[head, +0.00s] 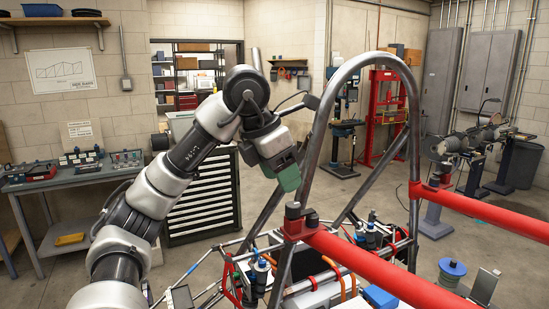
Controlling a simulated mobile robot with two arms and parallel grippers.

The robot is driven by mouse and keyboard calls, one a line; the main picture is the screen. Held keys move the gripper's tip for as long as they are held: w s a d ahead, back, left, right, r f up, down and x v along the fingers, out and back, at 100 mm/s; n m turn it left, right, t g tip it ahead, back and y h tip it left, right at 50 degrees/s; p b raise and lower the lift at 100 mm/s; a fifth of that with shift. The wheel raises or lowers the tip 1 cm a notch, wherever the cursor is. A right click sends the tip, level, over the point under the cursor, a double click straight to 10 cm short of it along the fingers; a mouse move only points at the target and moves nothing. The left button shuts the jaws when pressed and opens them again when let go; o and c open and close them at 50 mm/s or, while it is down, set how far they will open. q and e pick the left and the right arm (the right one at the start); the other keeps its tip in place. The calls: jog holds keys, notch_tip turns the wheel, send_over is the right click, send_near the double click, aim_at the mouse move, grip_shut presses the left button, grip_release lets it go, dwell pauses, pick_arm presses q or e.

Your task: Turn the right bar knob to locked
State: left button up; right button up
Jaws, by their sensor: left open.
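Two red bars run from clamps on the tube chassis (322,122) toward the lower right. The right bar (485,209) is the farther one, and a small dark knob (435,179) stands on its clamp end by the hoop. The nearer red bar (370,265) has a larger dark knob (293,211) on its end. I cannot read either knob's setting. My left gripper (288,179), with green fingertips, is open and points down beside the hoop's left leg. It is above the nearer bar's knob and apart from both knobs. My right gripper is not in view.
The bent hoop tube stands between my left gripper and the right bar's knob. Cables and blue-capped fittings (371,236) fill the chassis below. A workbench (75,175) and drawer cabinet (200,200) stand behind left.

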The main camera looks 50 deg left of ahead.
pick_arm(q)
jog(key=p+v, duration=0.1)
jog(key=v, duration=0.2)
jog(key=shift+s+r, duration=0.2)
jog(key=shift+r, duration=0.1)
dwell(0.5)
